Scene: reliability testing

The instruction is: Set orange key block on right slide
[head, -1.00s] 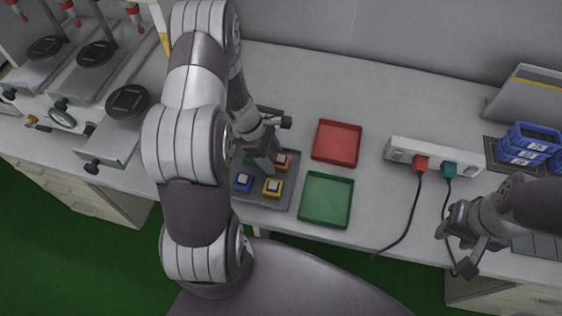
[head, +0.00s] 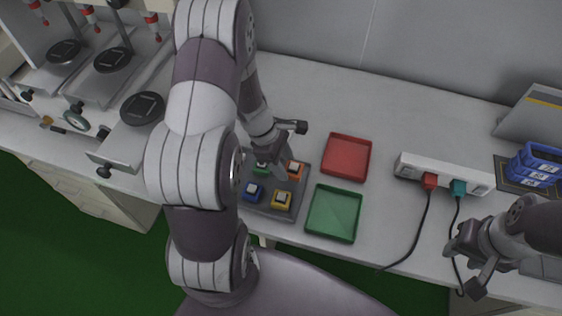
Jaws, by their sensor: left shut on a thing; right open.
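The orange key block (head: 296,171) sits at the back right of the grey tray (head: 301,192). My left gripper (head: 284,173) points down at it from above and is shut on it; the fingers partly hide its near side. The block appears still level with the tray. The right slide (head: 122,142) is the nearest of the grey test stands at the upper left, with a black round plate (head: 142,108) on it. My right gripper (head: 469,262) is open and empty at the far right, near the table's front edge.
Blue (head: 253,192), yellow (head: 282,201) and green (head: 262,168) key blocks share the tray. A red tray (head: 346,157) and a green tray (head: 333,213) lie to its right, then a power strip (head: 444,173) and blue crates (head: 535,165). My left arm spans between tray and stands.

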